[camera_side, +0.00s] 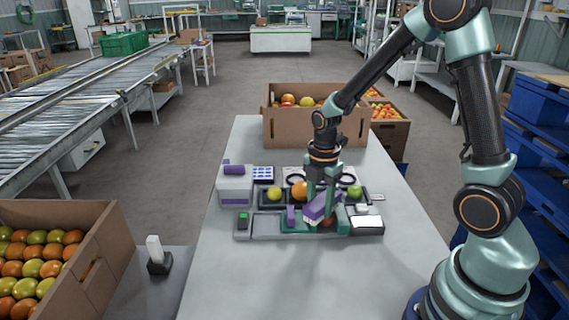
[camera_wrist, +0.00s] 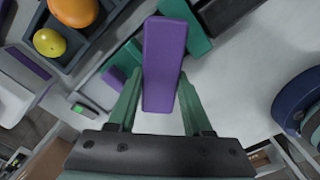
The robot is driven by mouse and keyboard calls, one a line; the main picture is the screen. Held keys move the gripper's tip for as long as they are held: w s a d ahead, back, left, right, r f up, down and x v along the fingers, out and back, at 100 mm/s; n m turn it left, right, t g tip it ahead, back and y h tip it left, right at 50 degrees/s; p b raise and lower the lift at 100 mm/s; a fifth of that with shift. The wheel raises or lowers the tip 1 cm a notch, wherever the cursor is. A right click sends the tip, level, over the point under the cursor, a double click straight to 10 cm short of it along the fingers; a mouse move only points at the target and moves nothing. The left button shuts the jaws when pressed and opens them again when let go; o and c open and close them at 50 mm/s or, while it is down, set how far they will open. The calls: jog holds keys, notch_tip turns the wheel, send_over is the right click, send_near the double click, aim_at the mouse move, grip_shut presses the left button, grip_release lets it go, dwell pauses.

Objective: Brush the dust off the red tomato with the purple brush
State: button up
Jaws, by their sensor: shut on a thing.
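My gripper (camera_side: 321,203) is shut on the purple brush (camera_side: 317,208) in the side view, low over the front tray on the table. The wrist view shows the brush's long purple body (camera_wrist: 165,55) between the two green fingers. A small red patch, seemingly the red tomato (camera_side: 327,223), shows just under the brush in the side view. The rest of it is hidden by the brush and fingers, and I cannot tell whether the bristles touch it. The tomato does not show in the wrist view. No dust can be made out.
Behind, a dark tray holds an orange tomato (camera_side: 299,191), a yellow one (camera_side: 274,194) and a green one (camera_side: 355,191). A purple-lidded white box (camera_side: 235,186) stands left. A cardboard crate (camera_side: 292,127) stands at the back. The front table is clear.

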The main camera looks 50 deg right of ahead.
jog(key=shift+s+d+f, duration=0.1)
jog(key=shift+d, duration=0.05)
jog(key=shift+d, duration=1.45)
jog(key=shift+a, duration=0.1)
jog(key=shift+a, duration=1.55)
jog(key=shift+d, duration=0.15)
jog(key=shift+d, duration=1.5)
jog(key=shift+a, duration=0.15)
jog(key=shift+a, duration=1.5)
